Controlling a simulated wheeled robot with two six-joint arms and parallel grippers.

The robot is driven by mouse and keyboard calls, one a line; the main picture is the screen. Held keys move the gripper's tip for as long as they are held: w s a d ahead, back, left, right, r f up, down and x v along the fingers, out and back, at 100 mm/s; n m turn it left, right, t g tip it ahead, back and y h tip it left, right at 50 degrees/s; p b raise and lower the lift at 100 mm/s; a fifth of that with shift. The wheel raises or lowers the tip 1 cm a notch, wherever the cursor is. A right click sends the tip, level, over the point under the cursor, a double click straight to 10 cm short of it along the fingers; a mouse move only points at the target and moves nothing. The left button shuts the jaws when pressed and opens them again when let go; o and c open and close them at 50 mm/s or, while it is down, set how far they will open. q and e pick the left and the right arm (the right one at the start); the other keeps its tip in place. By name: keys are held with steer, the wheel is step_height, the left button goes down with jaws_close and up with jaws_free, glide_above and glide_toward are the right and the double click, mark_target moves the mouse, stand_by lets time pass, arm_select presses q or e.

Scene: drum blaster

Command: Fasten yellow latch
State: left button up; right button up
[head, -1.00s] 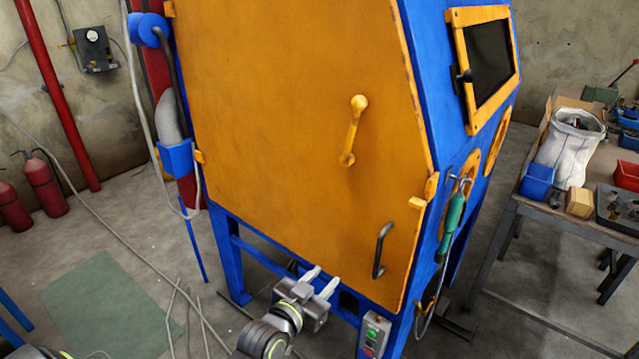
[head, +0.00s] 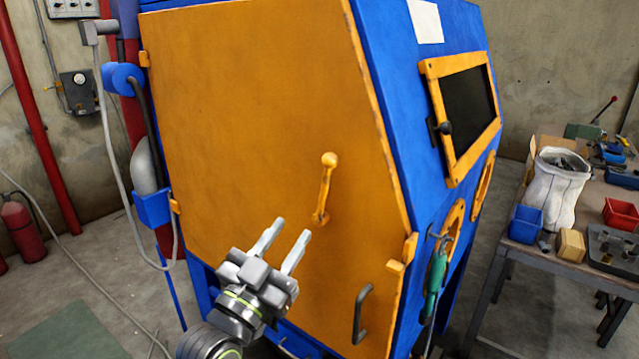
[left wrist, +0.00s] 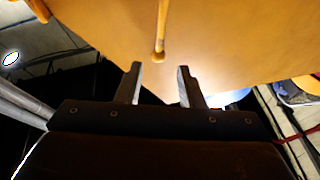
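The yellow latch (head: 325,188) is a lever with a round knob on the large orange door (head: 230,130) of a blue cabinet. Its knob end points up and its pivot end is below. My left gripper (head: 285,240) is open and empty, below and to the left of the latch, and not touching it. In the left wrist view, the latch (left wrist: 161,30) comes down from the top edge, ahead of the gap between the open fingers (left wrist: 158,85). Its upper part is cut off there. My right gripper is in neither view.
A dark door handle (head: 361,314) sits low on the door. Yellow catch pieces (head: 405,252) sit at the door's right edge. A green tool (head: 436,272) hangs on the cabinet's right side. A workbench (head: 545,262) with bins stands at the right.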

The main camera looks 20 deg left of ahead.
mark_target(325, 182)
arm_select(q)
steer(key=p+x, duration=0.3)
steer(key=x, duration=0.7)
steer(key=shift+r, duration=0.2)
steer(key=shift+w+d+r+p, duration=0.15)
steer(key=shift+w+p, duration=0.15)
steer(key=shift+w, duration=0.4)
jaws_close()
